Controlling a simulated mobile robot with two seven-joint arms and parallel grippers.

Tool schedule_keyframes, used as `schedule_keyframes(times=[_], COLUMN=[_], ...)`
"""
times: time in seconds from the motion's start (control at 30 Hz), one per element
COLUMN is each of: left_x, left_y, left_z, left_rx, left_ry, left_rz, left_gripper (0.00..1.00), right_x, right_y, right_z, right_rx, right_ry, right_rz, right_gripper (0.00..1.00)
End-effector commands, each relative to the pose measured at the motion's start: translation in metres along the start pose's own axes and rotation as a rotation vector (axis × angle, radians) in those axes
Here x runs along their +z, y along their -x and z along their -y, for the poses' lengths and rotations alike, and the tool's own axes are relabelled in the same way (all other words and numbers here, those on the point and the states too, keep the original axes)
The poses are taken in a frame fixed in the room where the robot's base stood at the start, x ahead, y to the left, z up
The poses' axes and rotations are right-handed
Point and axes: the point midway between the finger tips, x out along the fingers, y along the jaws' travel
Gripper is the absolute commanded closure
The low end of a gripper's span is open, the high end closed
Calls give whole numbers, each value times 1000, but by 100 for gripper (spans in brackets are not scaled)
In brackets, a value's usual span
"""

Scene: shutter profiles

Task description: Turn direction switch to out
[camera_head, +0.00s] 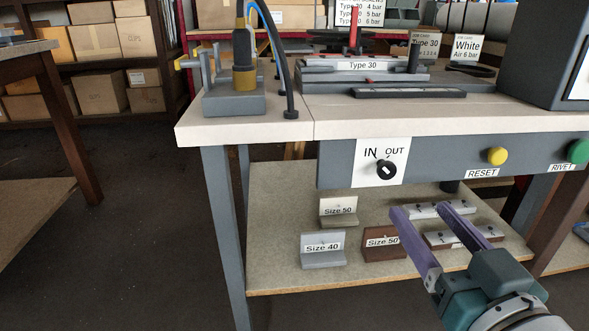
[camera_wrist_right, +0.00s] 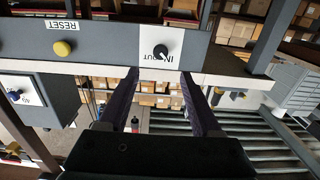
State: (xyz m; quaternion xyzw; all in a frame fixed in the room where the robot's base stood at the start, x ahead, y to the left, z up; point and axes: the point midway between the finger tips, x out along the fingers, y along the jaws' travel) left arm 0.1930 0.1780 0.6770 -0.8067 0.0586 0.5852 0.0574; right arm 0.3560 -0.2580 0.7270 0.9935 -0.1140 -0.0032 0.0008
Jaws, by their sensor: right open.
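The direction switch is a round black knob (camera_head: 386,170) on a white plate (camera_head: 364,174) marked IN at left and OUT at right. Its pointer appears to lean up and left, toward IN. My right gripper (camera_head: 422,210) is open and empty, its two purple fingers apart, below and in front of the switch. In the right wrist view, which is upside down, the knob (camera_wrist_right: 160,52) shows beyond and between the fingertips (camera_wrist_right: 161,73), apart from them. My left gripper is not in view.
A yellow RESET button (camera_head: 497,155) and a green RIVET button (camera_head: 578,151) sit on the same grey panel, right of the switch. The worktop (camera_head: 250,129) overhangs above. A lower shelf (camera_head: 285,205) holds several labelled blocks. Floor is clear at left.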

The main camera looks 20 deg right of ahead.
Motion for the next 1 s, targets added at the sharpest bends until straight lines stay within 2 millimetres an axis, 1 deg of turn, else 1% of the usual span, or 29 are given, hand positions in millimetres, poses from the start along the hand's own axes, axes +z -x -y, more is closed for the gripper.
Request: schedule_keyframes(times=[0.03, 0.17, 0.27, 0.4, 0.5, 0.6, 0.7, 0.8, 1.0], left_x=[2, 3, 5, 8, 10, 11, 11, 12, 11], left_y=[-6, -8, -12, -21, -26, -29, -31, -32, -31], left_z=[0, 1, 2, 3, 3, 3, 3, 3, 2], left_rx=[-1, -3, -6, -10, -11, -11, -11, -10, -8], left_ry=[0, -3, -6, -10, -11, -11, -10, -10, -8], left_rz=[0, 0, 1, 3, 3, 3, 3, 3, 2], left_gripper=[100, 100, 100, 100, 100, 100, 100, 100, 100], right_x=[5, 4, 3, 4, 3, 3, 3, 2, 2], right_y=[-1, -12, -29, -57, -75, -88, -96, -99, -99], right_z=[-1, -2, -2, -2, -2, -2, -2, -3, -3], right_rx=[6, 10, 9, 9, 9, 8, 8, 8, 8], right_ry=[-1, -1, -1, -1, -1, 0, 0, 0, 0], right_rz=[-7, -13, -14, -14, -13, -11, -9, -9, -8], right_gripper=[34, 34, 34, 34, 34, 34, 34, 34, 34])
